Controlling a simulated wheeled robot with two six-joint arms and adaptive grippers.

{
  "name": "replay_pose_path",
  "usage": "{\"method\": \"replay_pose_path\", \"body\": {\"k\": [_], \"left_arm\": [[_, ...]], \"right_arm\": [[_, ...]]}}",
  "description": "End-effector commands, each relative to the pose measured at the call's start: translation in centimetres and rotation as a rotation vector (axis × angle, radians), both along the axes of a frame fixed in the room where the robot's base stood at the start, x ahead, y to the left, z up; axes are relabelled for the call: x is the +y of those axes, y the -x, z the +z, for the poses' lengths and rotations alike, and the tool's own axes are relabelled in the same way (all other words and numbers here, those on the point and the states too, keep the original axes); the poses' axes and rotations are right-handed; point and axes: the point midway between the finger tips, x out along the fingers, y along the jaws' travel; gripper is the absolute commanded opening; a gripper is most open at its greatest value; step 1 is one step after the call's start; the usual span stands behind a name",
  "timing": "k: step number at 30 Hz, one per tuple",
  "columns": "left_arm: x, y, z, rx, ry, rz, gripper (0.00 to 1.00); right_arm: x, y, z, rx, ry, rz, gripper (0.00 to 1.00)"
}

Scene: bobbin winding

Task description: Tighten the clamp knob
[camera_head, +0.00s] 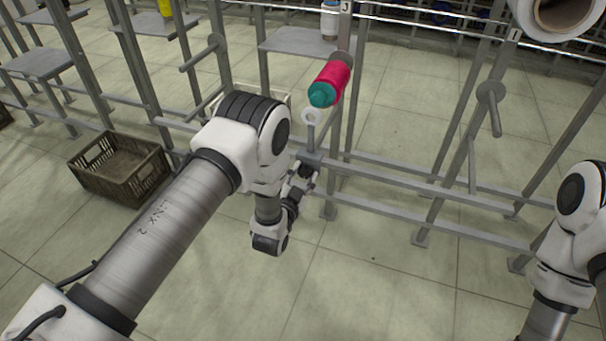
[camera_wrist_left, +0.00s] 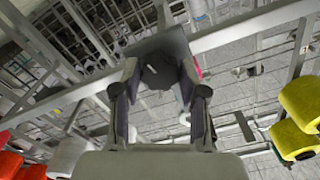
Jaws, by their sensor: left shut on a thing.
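The clamp knob (camera_wrist_left: 160,72) is a dark, lobed knob under a grey metal bar in the left wrist view. My left gripper (camera_wrist_left: 158,82) has its two fingers on either side of the knob and is shut on it. In the head view my left gripper (camera_head: 303,176) is at the frame's lower rail, below a crimson bobbin with a teal end (camera_head: 332,80). The knob is mostly hidden there by the fingers. My right arm shows at the right edge, but its gripper is outside the view.
Grey rails and posts (camera_head: 390,188) run across the middle. A brown crate (camera_head: 120,172) sits on the floor at left. A large pale roll (camera_head: 562,14) hangs at upper right. The front floor is clear.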

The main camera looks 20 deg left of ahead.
Motion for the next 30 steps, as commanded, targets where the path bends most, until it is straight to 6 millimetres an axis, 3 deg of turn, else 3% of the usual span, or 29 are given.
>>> {"method": "replay_pose_path", "body": {"k": [12, 28, 29, 30], "left_arm": [[-0.04, 0.06, -0.16, -0.004, -0.2, -0.001, 0.08], [-0.04, 0.07, -0.16, -0.004, -0.226, 0.0, 0.08], [-0.04, 0.06, -0.16, -0.004, -0.225, 0.0, 0.53], [-0.05, 0.06, -0.15, -0.005, -0.225, -0.001, 0.67]], "right_arm": [[0.0, 0.0, 0.0, 0.0, 0.0, 0.0, 0.4], [0.0, 0.0, 0.0, 0.0, 0.0, 0.0, 0.4], [0.0, 0.0, 0.0, 0.0, 0.0, 0.0, 0.4], [0.0, 0.0, 0.0, 0.0, 0.0, 0.0, 0.4]]}}
